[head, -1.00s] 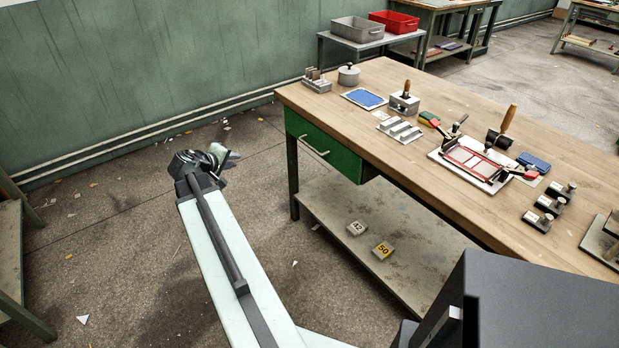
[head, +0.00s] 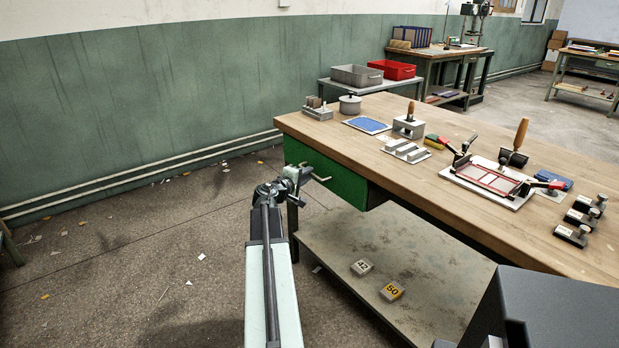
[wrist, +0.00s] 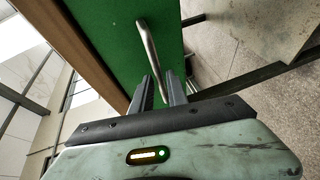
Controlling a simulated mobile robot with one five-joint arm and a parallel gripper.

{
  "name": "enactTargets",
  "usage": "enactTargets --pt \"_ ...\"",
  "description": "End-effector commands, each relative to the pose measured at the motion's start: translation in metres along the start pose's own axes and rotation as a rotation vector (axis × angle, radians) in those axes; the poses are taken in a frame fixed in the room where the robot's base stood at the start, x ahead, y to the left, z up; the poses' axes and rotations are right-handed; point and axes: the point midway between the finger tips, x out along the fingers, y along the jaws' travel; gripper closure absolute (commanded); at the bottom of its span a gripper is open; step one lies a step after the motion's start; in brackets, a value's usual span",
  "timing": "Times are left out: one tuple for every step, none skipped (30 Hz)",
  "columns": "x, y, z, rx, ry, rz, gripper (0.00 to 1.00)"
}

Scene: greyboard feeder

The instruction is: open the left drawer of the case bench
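The green left drawer (head: 336,180) sits under the left end of the wooden case bench (head: 400,150) and looks shut. Its metal bar handle (head: 319,177) is on the front face and is partly hidden by my gripper in the head view. My gripper (head: 298,173) is at the drawer front, close to the handle. In the wrist view the green drawer front (wrist: 118,35) fills the upper middle. The handle (wrist: 150,52) runs down toward the space between the two fingers of my gripper (wrist: 163,88). The fingers are apart, and I see no clear contact with the handle.
Blocks marked 42 (head: 362,267) and 50 (head: 391,291) lie on the lower shelf (head: 410,255). A clamping fixture (head: 490,180) and other tools stand on the bench top. Grey (head: 357,76) and red (head: 392,69) crates stand behind. The floor left of the bench is mostly clear.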

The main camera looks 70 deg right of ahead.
Motion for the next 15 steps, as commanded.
enactTargets --pt "0.013 -0.002 -0.001 0.001 -0.002 0.000 0.81" --pt "0.017 -0.001 -0.001 0.001 -0.001 0.000 0.81" --pt "0.021 -0.001 -0.001 0.001 -0.001 0.000 0.81" --pt "0.023 -0.001 -0.001 0.001 0.000 -0.001 0.81" --pt "0.025 -0.001 -0.001 0.001 0.000 -0.001 0.81" --pt "0.025 -0.001 0.000 0.001 0.000 -0.001 0.81" --pt "0.025 -0.001 0.000 0.001 0.000 -0.001 0.81" --pt "0.025 0.000 0.000 0.001 0.000 -0.001 0.81" --pt "0.025 0.000 0.000 0.001 0.000 -0.001 0.81" --pt "0.025 0.000 0.000 0.001 0.000 -0.001 0.81" --pt "0.025 0.000 0.000 0.001 0.000 -0.001 0.81" --pt "0.025 0.000 0.000 0.001 0.000 -0.001 0.86" --pt "0.025 0.000 0.001 0.001 0.000 -0.001 0.95" --pt "0.025 0.000 0.001 0.001 0.000 -0.001 1.00" --pt "0.025 0.000 0.001 0.001 -0.001 -0.001 1.00"
